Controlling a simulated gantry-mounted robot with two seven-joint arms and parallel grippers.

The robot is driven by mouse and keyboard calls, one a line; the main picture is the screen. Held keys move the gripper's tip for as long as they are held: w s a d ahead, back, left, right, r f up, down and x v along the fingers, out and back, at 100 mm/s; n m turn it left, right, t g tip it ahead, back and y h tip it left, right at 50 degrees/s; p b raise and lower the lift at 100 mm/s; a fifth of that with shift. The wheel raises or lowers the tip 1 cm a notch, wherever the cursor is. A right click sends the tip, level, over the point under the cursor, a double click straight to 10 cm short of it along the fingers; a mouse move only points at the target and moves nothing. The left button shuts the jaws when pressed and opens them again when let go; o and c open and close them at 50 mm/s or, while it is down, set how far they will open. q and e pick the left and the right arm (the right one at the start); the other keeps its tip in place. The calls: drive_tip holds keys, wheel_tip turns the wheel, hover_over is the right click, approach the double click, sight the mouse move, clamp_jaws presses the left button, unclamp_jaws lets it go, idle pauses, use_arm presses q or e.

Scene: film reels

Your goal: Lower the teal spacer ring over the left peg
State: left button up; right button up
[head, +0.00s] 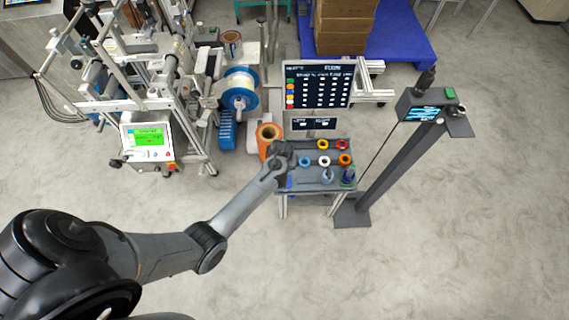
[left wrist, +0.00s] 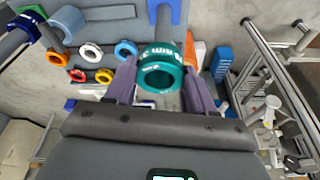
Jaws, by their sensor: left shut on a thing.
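The teal spacer ring (left wrist: 160,72) is between the two fingers of my left gripper (left wrist: 158,88), which is shut on it. A grey peg (left wrist: 164,28) on a blue base shows just beyond the ring's top edge in the left wrist view. I cannot tell whether its tip is in the ring's hole. In the head view my left gripper (head: 281,160) is over the left end of the small table (head: 318,187); it hides the ring and the left peg there. My right gripper is in neither view.
Coloured rings lie on the table, including a white one (head: 323,160) and an orange one (head: 345,160). A light blue ring (head: 327,174) and a second peg (head: 347,176) with rings stand to the right.

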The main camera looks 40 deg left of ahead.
use_arm(q)
drive_tip(key=shift+f, duration=0.35)
drive_tip(key=shift+f+b, duration=0.3)
drive_tip(key=shift+f, duration=0.65)
idle(0.5)
drive_tip(key=shift+f+b, duration=0.25)
drive_tip(key=shift+b, duration=0.15)
drive_tip(key=shift+f, duration=0.1)
drive_tip(key=shift+f+b, duration=0.45)
drive_tip(key=shift+f, duration=0.2)
drive_tip(key=shift+f, duration=0.35)
idle(0.4)
